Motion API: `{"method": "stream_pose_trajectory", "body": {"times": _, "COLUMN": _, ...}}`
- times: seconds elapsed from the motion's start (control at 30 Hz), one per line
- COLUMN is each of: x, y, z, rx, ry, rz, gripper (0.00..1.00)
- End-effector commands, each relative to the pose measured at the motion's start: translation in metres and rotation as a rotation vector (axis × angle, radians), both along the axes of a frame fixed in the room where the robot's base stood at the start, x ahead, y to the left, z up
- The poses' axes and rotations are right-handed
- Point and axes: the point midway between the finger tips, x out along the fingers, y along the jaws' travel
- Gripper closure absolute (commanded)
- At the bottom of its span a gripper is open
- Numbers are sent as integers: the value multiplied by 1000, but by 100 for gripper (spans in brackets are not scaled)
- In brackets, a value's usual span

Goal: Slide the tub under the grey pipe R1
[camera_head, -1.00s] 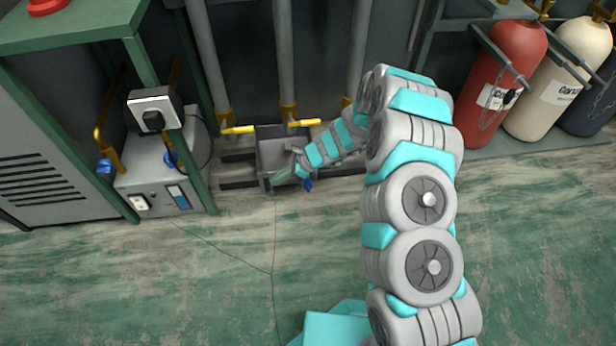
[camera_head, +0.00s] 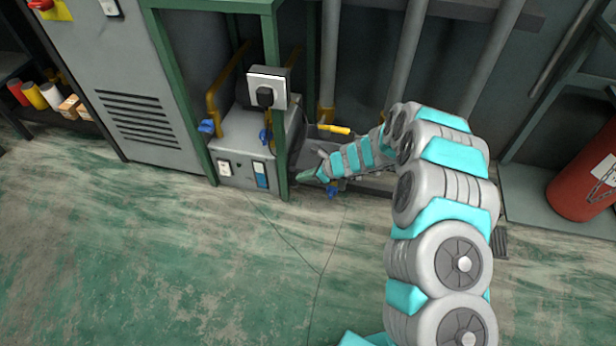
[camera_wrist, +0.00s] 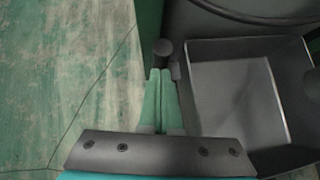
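The grey open tub (camera_wrist: 230,95) fills the right of the wrist view. It appears empty. In the head view it is mostly hidden behind my gripper (camera_head: 306,177), by the foot of the leftmost grey pipe (camera_head: 330,60). My gripper (camera_wrist: 160,75) is low beside the tub's outer wall, its green fingers together. A dark upright knob (camera_wrist: 163,50) stands right at the fingertips, by the tub's wall; whether they touch cannot be told. More grey pipes stand to the right, a middle one (camera_head: 405,60) and a right one (camera_head: 490,60). I see no R1 label.
A green frame post (camera_head: 278,110) stands close left of my gripper, with a grey box unit (camera_head: 240,145) behind it. A yellow valve handle (camera_head: 333,129) sits low by the leftmost pipe. The green floor (camera_head: 200,270) in front is clear.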

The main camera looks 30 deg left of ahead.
Motion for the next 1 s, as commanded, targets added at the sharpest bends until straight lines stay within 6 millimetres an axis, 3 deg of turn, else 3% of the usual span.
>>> {"method": "stream_pose_trajectory", "body": {"times": 0.37, "x": 2, "y": -4, "z": 2, "rx": 3, "ry": -2, "rz": -1, "gripper": 100}}
{"method": "stream_pose_trajectory", "body": {"times": 0.6, "x": 13, "y": -46, "z": 2, "rx": 2, "ry": -2, "rz": -5, "gripper": 100}}
{"method": "stream_pose_trajectory", "body": {"times": 0.8, "x": 15, "y": -78, "z": 37, "rx": 2, "ry": -1, "rz": -4, "gripper": 100}}
{"method": "stream_pose_trajectory", "body": {"times": 1.0, "x": 17, "y": -102, "z": 60, "rx": 1, "ry": -1, "rz": -4, "gripper": 100}}
